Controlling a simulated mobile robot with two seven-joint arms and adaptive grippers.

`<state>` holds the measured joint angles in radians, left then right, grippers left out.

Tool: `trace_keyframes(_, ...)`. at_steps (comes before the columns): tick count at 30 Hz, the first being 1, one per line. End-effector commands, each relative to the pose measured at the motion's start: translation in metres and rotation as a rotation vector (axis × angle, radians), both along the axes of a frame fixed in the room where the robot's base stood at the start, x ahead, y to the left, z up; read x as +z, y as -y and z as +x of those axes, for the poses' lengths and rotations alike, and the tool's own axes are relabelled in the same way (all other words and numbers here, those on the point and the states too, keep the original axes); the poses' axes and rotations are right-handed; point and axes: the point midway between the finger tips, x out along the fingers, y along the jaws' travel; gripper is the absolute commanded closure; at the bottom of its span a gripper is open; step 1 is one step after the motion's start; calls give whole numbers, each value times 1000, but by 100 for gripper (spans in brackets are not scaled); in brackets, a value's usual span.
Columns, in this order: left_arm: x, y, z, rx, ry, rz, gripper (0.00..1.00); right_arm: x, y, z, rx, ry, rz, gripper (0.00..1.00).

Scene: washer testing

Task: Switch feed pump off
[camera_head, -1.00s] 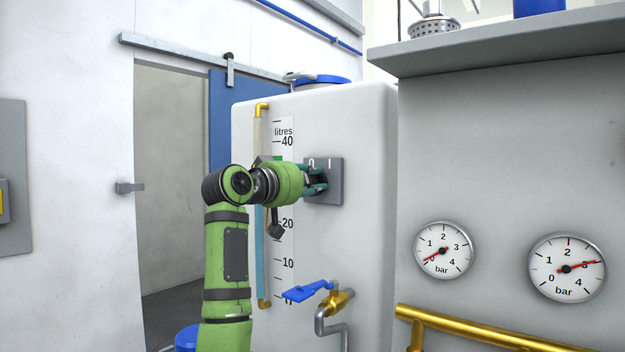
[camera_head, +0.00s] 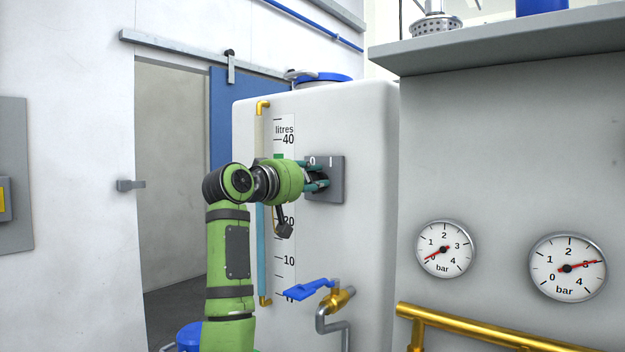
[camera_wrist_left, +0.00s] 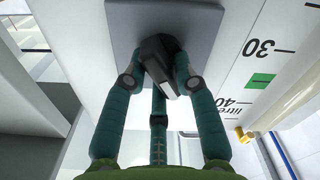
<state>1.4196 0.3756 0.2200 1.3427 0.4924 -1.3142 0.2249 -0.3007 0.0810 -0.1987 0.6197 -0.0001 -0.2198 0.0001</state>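The feed pump switch is a black knob (camera_wrist_left: 158,62) on a grey square plate (camera_head: 335,185) marked 0 and I, on the white tank's face. In the left wrist view the knob's pale-marked end points down and slightly right. I cannot read which mark it points at, as the marks do not show there. My left gripper (camera_head: 316,178) is at the plate, its teal fingers on both sides of the knob. In the left wrist view its fingertips (camera_wrist_left: 158,82) close around the knob. In the head view the fingers mostly hide the knob. My right gripper is out of view.
A blue-handled valve (camera_head: 309,290) sticks out below the switch. A litre scale (camera_head: 285,240) and sight tube (camera_head: 261,255) run left of it. Two pressure gauges, left (camera_head: 445,249) and right (camera_head: 568,268), and a brass pipe (camera_head: 480,328) are at right. A shelf (camera_head: 510,45) overhangs above.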

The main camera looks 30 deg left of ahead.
Motion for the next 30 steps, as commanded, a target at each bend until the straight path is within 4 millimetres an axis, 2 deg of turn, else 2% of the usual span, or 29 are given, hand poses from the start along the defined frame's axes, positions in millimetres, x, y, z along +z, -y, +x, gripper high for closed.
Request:
trace_keyframes(10, 0, 0, 0, 0, -1, 2, 51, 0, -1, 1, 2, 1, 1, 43)
trace_keyframes(14, 0, -1, -6, 2, -1, 2, 51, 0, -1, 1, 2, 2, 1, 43)
trace_keyframes(17, 0, -3, -19, 3, 1, 5, 51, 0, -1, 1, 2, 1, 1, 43)
trace_keyframes(27, 0, -8, -88, 3, 2, 4, 51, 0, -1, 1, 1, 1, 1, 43)
trace_keyframes(30, 0, -9, -104, 3, 1, 3, 51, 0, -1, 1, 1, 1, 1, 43)
